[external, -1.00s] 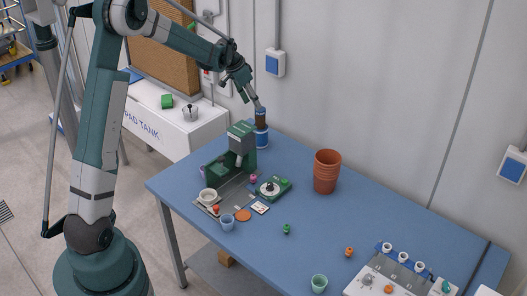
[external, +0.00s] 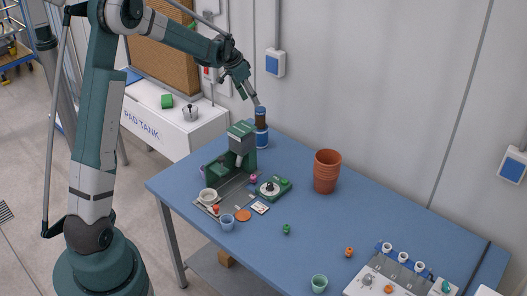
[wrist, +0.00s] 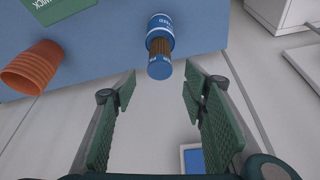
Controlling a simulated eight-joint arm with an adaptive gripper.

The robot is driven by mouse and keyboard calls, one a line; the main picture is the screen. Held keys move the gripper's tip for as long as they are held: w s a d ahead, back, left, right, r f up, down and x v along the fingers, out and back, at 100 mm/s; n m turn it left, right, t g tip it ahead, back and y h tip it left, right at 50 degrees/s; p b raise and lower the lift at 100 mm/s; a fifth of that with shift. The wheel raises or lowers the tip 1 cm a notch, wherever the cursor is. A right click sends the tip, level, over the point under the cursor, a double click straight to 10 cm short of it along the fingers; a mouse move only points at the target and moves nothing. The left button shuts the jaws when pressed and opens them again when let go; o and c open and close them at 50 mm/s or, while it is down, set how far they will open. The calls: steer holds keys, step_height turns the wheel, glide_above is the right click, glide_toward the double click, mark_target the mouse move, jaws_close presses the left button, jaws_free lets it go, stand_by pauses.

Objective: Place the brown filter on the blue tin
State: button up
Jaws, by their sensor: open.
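The brown filter (external: 261,121) has pleated brown sides and a blue end cap. It stands upright on top of the blue tin (external: 262,139), at the far left corner of the blue table. In the wrist view the brown pleats of the filter (wrist: 159,46) show between its blue cap and the labelled blue tin (wrist: 157,25). My gripper (external: 247,101) is above the filter and slightly left of it. In the wrist view my gripper (wrist: 160,80) has its two green fingers spread wide, with nothing between them. The filter is apart from both fingers.
A green machine (external: 241,145) stands just in front of the tin. A stack of terracotta pots (external: 326,172) stands to the right. The wall (external: 350,70) is close behind. Small cups and coloured pieces lie nearer. The table between pots and rack (external: 400,262) is mostly clear.

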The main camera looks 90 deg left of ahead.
steer(key=shift+w+d, duration=0.1)
steer(key=w+d+r, duration=0.3)
steer(key=d, duration=0.4)
steer(key=w+d+r+m, duration=0.1)
steer(key=w+d+r, duration=0.3)
steer(key=d, duration=0.3)
steer(key=w+d+r, duration=0.3)
steer(key=d, duration=0.5)
steer(key=w+d+r+m+t, duration=0.1)
steer(key=d+r, duration=0.2)
steer(key=d, duration=0.7)
steer(key=w+d+r, duration=0.1)
steer(key=d+r, duration=0.2)
steer(key=d, duration=0.7)
steer(key=s+d+r+m, duration=0.1)
steer(key=s+d, duration=0.2)
steer(key=d, duration=0.8)
steer(key=s+d+r+m, duration=0.1)
steer(key=s+d, duration=0.2)
steer(key=d, duration=0.8)
steer(key=s+d+f+t+h, duration=0.1)
steer(key=s+d+f, duration=0.1)
steer(key=s+d, duration=0.4)
steer(key=s+d+f+m+t+h, duration=0.1)
steer(key=s+d+f, duration=0.1)
steer(key=s+d, duration=0.4)
steer(key=d, duration=0.4)
steer(key=shift+s+d+f, duration=0.2)
steer(key=shift+s+f, duration=0.15)
steer(key=shift+f, duration=0.05)
